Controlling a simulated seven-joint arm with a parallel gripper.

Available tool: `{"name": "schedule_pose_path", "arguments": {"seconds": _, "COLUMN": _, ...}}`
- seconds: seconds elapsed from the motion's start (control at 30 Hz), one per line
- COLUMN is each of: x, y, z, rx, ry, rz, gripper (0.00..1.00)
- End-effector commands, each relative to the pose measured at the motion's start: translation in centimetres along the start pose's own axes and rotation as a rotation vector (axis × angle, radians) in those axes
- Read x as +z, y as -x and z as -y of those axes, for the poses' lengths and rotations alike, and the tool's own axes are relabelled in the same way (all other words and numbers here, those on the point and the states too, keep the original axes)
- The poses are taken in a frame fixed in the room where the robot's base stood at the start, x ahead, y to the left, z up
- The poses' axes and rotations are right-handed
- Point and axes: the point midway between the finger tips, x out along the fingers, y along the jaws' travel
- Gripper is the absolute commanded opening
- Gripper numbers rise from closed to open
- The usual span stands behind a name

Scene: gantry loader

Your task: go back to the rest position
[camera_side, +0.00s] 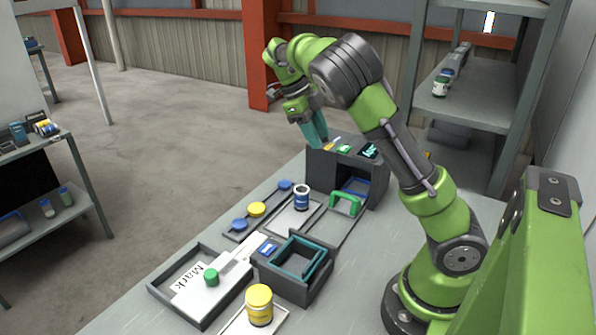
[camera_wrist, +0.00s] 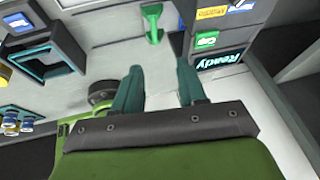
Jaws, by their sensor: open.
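My gripper (camera_side: 316,130) is raised at the left rear of the dark box machine (camera_side: 324,172), with teal fingers pointing down. In the wrist view its two fingers (camera_wrist: 160,88) stand apart with nothing between them. My arm is bent and reaches out over the machine. The machine's top carries a yellow label, a green label and a display (camera_side: 369,151); in the wrist view the display (camera_wrist: 220,59) reads "Ready". Whether the fingers touch the machine cannot be told from the side view.
A green handle (camera_side: 345,203) stands before the machine. A blue-and-white can (camera_side: 302,198), a teal-framed box (camera_side: 279,282), a yellow jar (camera_side: 259,304) and a tray (camera_side: 161,293) marked "Mark" are on the table. Shelves (camera_side: 483,104) stand behind at right. Open floor lies left.

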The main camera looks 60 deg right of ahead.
Motion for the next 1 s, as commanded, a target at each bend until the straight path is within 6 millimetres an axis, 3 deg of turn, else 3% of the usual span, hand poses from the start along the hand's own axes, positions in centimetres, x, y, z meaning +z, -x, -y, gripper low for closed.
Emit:
{"name": "schedule_pose_path", "arguments": {"seconds": 0.1, "x": 0.4, "y": -1.5, "z": -0.1, "rx": -0.011, "ry": 0.258, "rz": 0.009, "gripper": 0.41}}
{"name": "schedule_pose_path", "arguments": {"seconds": 0.27, "x": 0.6, "y": -3.5, "z": -2.7, "rx": 0.02, "ry": 0.786, "rz": 0.144, "gripper": 0.41}}
{"name": "schedule_pose_path", "arguments": {"seconds": 0.43, "x": 0.1, "y": -3.6, "z": -7.9, "rx": -0.052, "ry": 1.4, "rz": 0.412, "gripper": 0.41}}
{"name": "schedule_pose_path", "arguments": {"seconds": 0.6, "x": -2.0, "y": -1.4, "z": -13.4, "rx": -0.321, "ry": 1.9, "rz": 0.655, "gripper": 0.41}}
{"name": "schedule_pose_path", "arguments": {"seconds": 0.8, "x": -6.1, "y": 1.3, "z": -18.7, "rx": -0.797, "ry": 2.282, "rz": 0.764, "gripper": 0.41}}
{"name": "schedule_pose_path", "arguments": {"seconds": 1.0, "x": -9.8, "y": 2.5, "z": -21.6, "rx": -1.149, "ry": 2.382, "rz": 0.715, "gripper": 0.41}}
